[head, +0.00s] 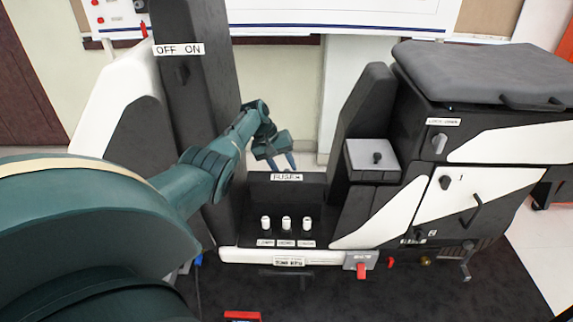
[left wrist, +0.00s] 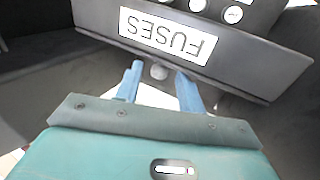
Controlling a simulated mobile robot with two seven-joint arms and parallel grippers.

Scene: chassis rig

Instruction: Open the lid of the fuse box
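In the left wrist view the label (left wrist: 168,36) appears upside down on a dark panel. A small round grey knob (left wrist: 158,72) shows at this panel's edge. My left gripper (head: 281,165) is at the box's far side in the head view. In the wrist view its two blue fingers (left wrist: 160,76) are apart, one on each side of the knob, with small gaps. The lid looks shut. My right gripper is out of view.
Three white-topped knobs (head: 286,223) stand in front of the fuse box. A dark OFF/ON column (head: 200,90) rises at left, beside my left arm. A grey box with a black knob (head: 372,160) and a large cabinet (head: 480,150) stand at right.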

